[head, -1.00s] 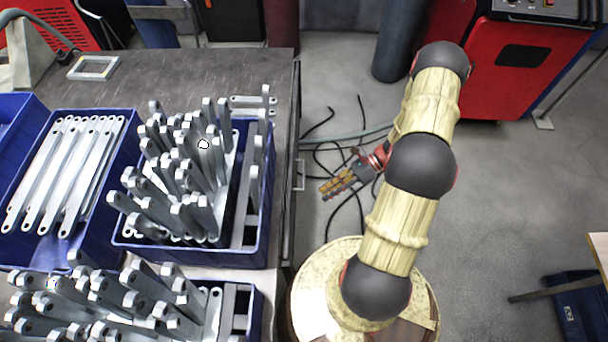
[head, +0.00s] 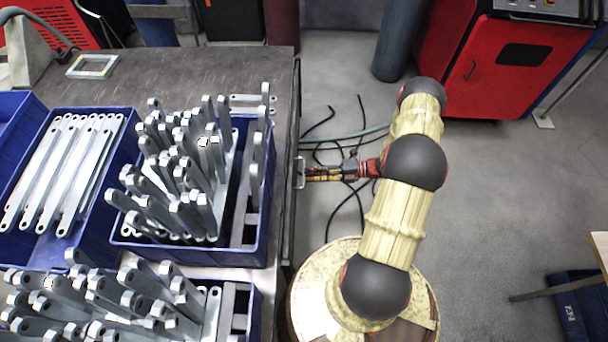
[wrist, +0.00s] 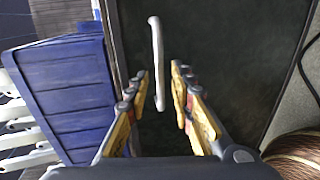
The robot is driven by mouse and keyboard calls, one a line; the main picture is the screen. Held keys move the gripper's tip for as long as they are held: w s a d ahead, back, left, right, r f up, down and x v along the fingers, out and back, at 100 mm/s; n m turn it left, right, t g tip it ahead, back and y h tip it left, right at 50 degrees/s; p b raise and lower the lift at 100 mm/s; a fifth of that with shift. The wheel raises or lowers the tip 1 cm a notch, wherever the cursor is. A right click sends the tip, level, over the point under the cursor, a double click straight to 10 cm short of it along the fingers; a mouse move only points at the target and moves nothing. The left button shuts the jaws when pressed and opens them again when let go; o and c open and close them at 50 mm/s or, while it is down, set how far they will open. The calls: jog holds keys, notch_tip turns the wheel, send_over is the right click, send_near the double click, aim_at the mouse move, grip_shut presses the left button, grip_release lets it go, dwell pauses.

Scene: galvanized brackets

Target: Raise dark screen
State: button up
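The dark screen (wrist: 235,60) is a flat dark panel filling the middle of the wrist view. It shows in the head view as a narrow dark strip (head: 292,130) along the table's right side. A pale bar handle (wrist: 157,50) stands out from it and also shows in the head view (head: 299,174). My gripper (head: 309,174) is at the handle from the right. In the wrist view its yellow fingers (wrist: 160,80) are apart, one on each side of the handle, with gaps visible. The handle's lower end lies between the fingertips.
Blue crates of grey metal brackets (head: 262,215) stand on the table (head: 225,70), close to its right edge. A blue crate (wrist: 70,95) shows left of the panel. Black cables (head: 360,210) lie on the floor below my arm. A red machine (head: 480,70) stands behind.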

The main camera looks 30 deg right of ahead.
aim_at(304, 174)
jog(key=shift+b+x, duration=0.3)
jog(key=shift+x, duration=1.45)
jog(key=shift+c, duration=0.6)
grip_shut()
